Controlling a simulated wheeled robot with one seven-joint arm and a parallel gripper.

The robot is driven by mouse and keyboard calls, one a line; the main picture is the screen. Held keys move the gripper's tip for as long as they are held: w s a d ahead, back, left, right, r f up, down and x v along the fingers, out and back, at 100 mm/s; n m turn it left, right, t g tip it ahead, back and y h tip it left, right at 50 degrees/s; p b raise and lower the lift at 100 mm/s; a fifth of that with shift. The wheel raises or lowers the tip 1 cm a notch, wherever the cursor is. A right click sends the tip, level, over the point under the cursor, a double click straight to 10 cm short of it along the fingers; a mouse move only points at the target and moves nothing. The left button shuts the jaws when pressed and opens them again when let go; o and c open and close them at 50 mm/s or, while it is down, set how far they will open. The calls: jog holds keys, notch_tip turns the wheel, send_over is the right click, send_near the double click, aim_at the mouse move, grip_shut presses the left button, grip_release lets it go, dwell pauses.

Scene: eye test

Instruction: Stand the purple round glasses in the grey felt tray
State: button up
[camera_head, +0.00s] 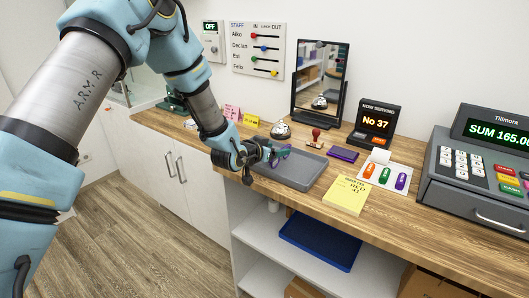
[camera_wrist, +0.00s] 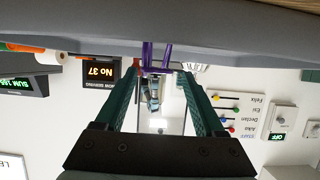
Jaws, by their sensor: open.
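The purple glasses (camera_wrist: 156,70) show in the upside-down wrist view as a thin purple frame between my fingertips, against the tray's edge. They seem to stand in the grey felt tray (camera_head: 298,175), which lies on the wooden counter; the same tray fills the top of the wrist view (camera_wrist: 240,35). My gripper (camera_head: 278,156) is over the tray's back left part, low and reaching in from the left. Its teal fingers are apart, one on each side of the glasses, with gaps visible. In the head view the fingers hide most of the glasses.
A bell (camera_head: 281,130), a stamp (camera_head: 315,138) and a purple pad (camera_head: 343,154) lie behind the tray. A mirror (camera_head: 320,85) stands at the back. A yellow notepad (camera_head: 347,195) lies right of the tray, and a cash register (camera_head: 480,165) stands further right.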

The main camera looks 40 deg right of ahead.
jog(key=b+v, duration=0.2)
jog(key=v, duration=0.8)
jog(key=shift+b, duration=0.35)
jog(key=w+a+n+t+y, duration=0.1)
jog(key=w+a+n+y, duration=0.4)
jog(key=a, duration=0.9)
jog(key=w+a+n+t+y, duration=0.15)
jog(key=w+a+y, duration=0.4)
jog(key=a, duration=0.85)
jog(key=s+a+r+n+g+y, duration=0.1)
jog(key=s+a+n+g, duration=0.1)
jog(key=a, duration=0.8)
jog(key=s+a+r+n+g+y, duration=0.1)
jog(key=s+a+n, duration=0.4)
jog(key=a, duration=0.5)
jog(key=shift+s+a+g, duration=0.4)
jog(key=shift+s+g, duration=0.35)
jog(key=shift+s, duration=0.35)
jog(key=shift+y, duration=0.25)
jog(key=shift+c, duration=0.2)
